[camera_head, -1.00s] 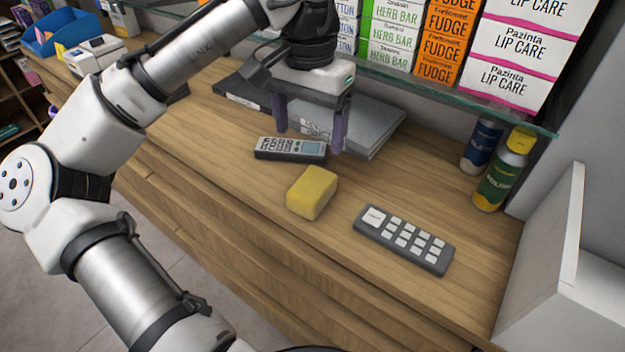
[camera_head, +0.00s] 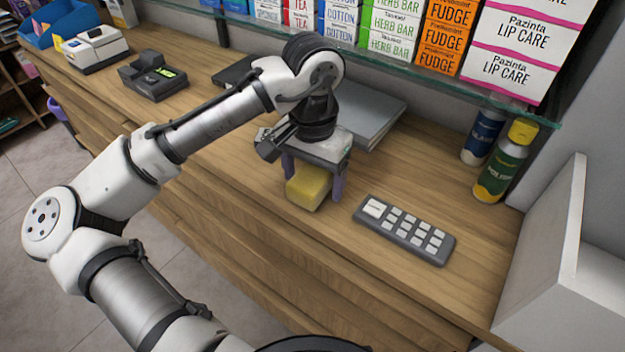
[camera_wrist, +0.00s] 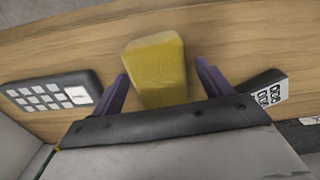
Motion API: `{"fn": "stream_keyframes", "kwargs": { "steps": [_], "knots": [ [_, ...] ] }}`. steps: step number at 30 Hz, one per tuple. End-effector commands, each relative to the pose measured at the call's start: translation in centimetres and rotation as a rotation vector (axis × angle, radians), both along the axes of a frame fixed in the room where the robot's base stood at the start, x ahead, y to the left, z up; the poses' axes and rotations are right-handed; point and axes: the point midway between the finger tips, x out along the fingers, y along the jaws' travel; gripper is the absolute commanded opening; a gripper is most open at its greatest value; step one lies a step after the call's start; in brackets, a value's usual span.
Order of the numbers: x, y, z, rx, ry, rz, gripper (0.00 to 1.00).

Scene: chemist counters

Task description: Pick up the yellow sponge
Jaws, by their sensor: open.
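The yellow sponge (camera_head: 309,187) lies on the wooden counter near its front edge. My gripper (camera_head: 313,184) is over it, pointing down and open, with one purple finger on each side of the sponge in the head view. In the wrist view the sponge (camera_wrist: 156,68) shows between the two fingers (camera_wrist: 160,85), with a gap on either side. The sponge's top is partly hidden by my gripper in the head view. I cannot tell exactly how low the fingertips are.
A grey keypad (camera_head: 405,229) lies right of the sponge. A dark handset (camera_wrist: 264,92) lies on the other side in the wrist view. A grey binder (camera_head: 372,112) is behind. Two bottles (camera_head: 503,162) and a white panel (camera_head: 545,255) stand at the right, below a glass shelf of boxes.

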Motion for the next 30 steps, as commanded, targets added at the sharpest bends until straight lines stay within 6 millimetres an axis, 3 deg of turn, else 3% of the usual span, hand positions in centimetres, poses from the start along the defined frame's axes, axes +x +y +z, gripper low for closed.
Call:
{"fn": "stream_keyframes", "kwargs": {
  "steps": [4,15,24,30],
  "knots": [
    [0.0,0.0,0.0,0.000,0.000,0.000,0.77],
    [0.0,0.0,0.0,0.000,0.000,0.000,0.31],
    [0.0,0.0,0.3,0.000,-0.001,0.001,0.30],
    [0.1,0.0,2.3,0.001,-0.003,0.001,0.30]
  ]
}}
